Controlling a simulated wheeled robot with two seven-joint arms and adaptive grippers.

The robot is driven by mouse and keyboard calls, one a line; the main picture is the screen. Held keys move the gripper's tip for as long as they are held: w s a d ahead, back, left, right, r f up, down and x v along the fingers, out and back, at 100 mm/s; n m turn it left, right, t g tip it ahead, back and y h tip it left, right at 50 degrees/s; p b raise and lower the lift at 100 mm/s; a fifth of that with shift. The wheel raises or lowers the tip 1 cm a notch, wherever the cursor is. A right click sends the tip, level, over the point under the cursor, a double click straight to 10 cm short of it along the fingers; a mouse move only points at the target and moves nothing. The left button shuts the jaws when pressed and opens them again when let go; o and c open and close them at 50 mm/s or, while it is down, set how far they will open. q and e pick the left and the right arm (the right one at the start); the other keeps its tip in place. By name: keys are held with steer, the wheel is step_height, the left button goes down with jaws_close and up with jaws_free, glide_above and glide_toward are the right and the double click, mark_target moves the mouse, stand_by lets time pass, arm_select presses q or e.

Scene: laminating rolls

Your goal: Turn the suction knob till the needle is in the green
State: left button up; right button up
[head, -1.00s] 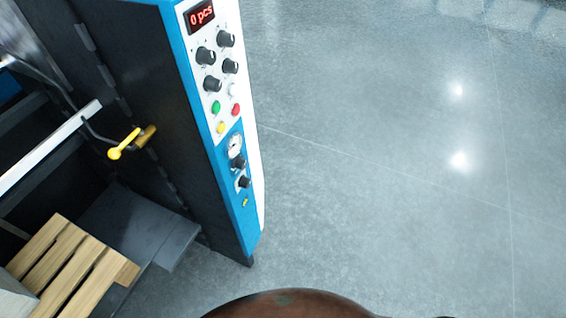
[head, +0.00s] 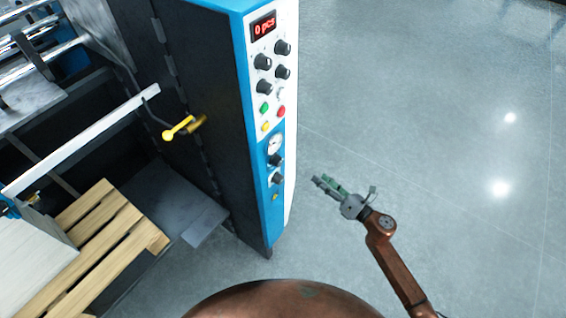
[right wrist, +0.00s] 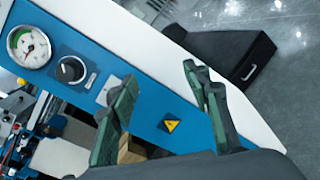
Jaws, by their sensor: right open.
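The blue and white control panel carries a round gauge (head: 275,143), which also shows in the right wrist view (right wrist: 28,47) with a green arc on its left side. The needle is too small to read surely. A black knob (right wrist: 70,69) sits just beside the gauge; in the head view it is below the gauge (head: 275,160). My left gripper is out of view.
Above the gauge are a red "0 pcs" display (head: 264,27), several black dials and coloured buttons. A yellow-handled lever (head: 178,128) sticks out on the machine's left side. A wooden pallet (head: 110,240) lies lower left.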

mark_target(281, 163)
steer(key=s+a+r+n+g+y, duration=0.3)
steer(key=s+a+r+n+y, duration=0.15)
steer(key=a+r+n, duration=0.5)
steer(key=shift+h, duration=0.45)
steer(key=w+a, duration=0.1)
steer(key=a+r, duration=0.1)
steer(key=w+a+r+p, duration=0.1)
steer(key=a, duration=0.1)
steer(key=shift+w+r, duration=0.15)
steer(key=shift+w, duration=0.2)
steer(key=shift+w+a, duration=0.4)
steer(key=shift+a, duration=0.15)
steer(key=shift+c, duration=0.3)
steer(key=c, duration=1.1)
